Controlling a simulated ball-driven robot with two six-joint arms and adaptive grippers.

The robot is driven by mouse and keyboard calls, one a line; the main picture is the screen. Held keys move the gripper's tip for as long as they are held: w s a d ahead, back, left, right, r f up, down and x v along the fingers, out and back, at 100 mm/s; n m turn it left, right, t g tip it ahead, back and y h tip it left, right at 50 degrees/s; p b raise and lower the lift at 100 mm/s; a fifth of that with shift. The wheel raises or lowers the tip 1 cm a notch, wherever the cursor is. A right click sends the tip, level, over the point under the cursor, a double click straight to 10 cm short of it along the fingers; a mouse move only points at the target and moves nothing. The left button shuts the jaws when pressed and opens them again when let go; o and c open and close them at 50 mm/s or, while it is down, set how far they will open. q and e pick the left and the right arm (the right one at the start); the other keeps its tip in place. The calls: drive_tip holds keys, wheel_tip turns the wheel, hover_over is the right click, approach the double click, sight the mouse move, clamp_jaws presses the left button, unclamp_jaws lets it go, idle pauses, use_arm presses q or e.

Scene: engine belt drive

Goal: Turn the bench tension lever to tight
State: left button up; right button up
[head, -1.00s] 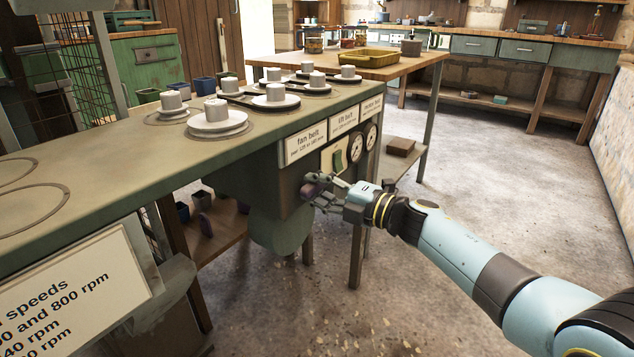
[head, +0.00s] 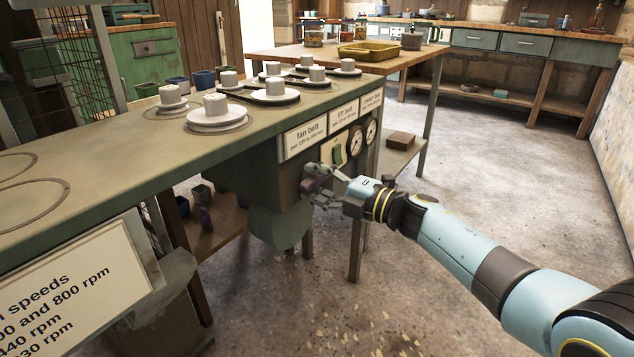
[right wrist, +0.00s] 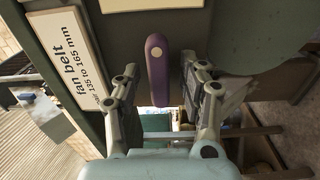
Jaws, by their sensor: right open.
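The bench tension lever is a purple bar with a pale round spot near its top (right wrist: 157,65). It stands roughly upright in the right wrist view and also shows small and dark at the bench front in the head view (head: 312,185). My right gripper (head: 323,186) is at the front panel of the bench. Its two fingers stand open on either side of the lever in the right wrist view (right wrist: 163,88), with gaps showing on both sides. My left gripper is not in view.
The green bench (head: 110,160) carries several pale pulleys and belts. Its front bears a fan belt label (head: 305,136) and two dials (head: 356,140). A wooden table (head: 400,57) with a yellow tray (head: 368,48) stands behind. The floor at right is clear.

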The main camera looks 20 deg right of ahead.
drive_tip(key=v, duration=1.2)
drive_tip(key=s+d+f+m+g+h, duration=0.2)
drive_tip(key=s+f+m+g+h, duration=0.15)
drive_tip(key=s+f+m, duration=0.6)
drive_tip(key=s+d+f+m+g+h, duration=0.25)
drive_tip(key=s+f+m+h, duration=0.2)
drive_tip(key=s+f, duration=0.85)
drive_tip(key=s+d+f+m+g+h, duration=0.2)
drive_tip(key=s+f+m+h, duration=0.2)
drive_tip(key=s+f+m, duration=0.6)
drive_tip(key=s+a+f+g, duration=0.1)
drive_tip(key=s+g, duration=0.2)
drive_tip(key=s, duration=0.4)
drive_tip(key=s+f+g, duration=0.2)
drive_tip(key=s+g, duration=0.1)
drive_tip(key=s, duration=0.4)
use_arm(q)
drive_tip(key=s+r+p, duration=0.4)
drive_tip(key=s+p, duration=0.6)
drive_tip(key=p, duration=0.3)
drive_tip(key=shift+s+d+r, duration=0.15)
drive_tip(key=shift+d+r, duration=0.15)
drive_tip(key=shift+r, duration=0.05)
use_arm(e)
drive_tip(key=s+r+m, duration=0.1)
drive_tip(key=s+r, duration=0.4)
drive_tip(key=s, duration=0.5)
drive_tip(key=shift+a, duration=0.25)
